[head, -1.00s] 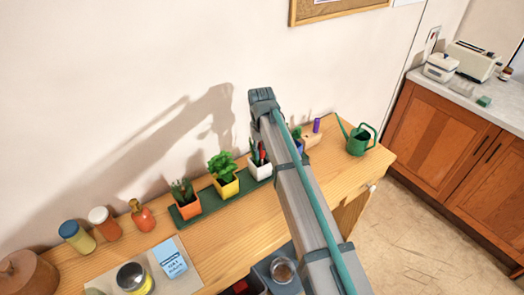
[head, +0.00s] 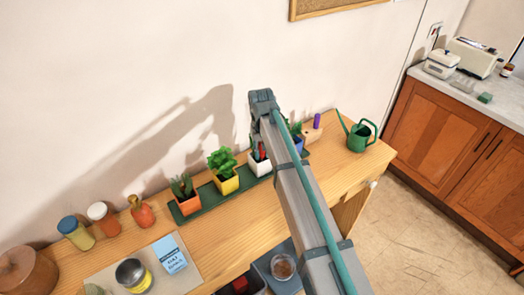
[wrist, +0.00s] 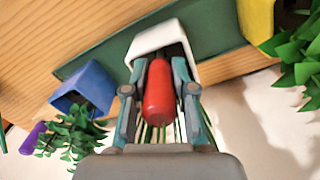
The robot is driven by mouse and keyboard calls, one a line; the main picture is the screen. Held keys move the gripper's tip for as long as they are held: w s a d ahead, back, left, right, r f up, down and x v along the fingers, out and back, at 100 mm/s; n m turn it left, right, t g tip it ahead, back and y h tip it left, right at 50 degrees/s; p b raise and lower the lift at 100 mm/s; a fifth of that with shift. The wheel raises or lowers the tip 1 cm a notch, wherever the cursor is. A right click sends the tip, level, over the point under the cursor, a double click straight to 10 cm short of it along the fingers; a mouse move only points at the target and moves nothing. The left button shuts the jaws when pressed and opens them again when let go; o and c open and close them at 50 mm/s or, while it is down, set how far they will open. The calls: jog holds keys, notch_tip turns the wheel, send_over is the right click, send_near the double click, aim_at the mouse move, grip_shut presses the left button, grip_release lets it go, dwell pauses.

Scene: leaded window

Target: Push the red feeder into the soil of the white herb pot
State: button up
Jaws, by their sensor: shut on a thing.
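The red feeder (wrist: 159,92) is held between the two fingers of my gripper (wrist: 160,72), which is shut on it. In the wrist view its far end points into the mouth of the white herb pot (wrist: 150,40). The tip is hidden, so I cannot tell whether it touches the soil. Thin green stems show around and below the feeder. In the head view the white pot (head: 259,167) stands on the green tray, with a little of the red feeder (head: 264,154) above it, and my arm partly covers both.
The green tray (head: 204,204) also holds an orange pot (head: 189,205), a yellow pot (head: 228,184) and a blue pot (wrist: 88,84) close to the white one. A green watering can (head: 359,138) stands at the right.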

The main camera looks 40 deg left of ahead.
jog(key=shift+f, duration=0.3)
jog(key=o, duration=1)
notch_tip(320, 180, up, 12)
jog(key=shift+a, duration=0.1)
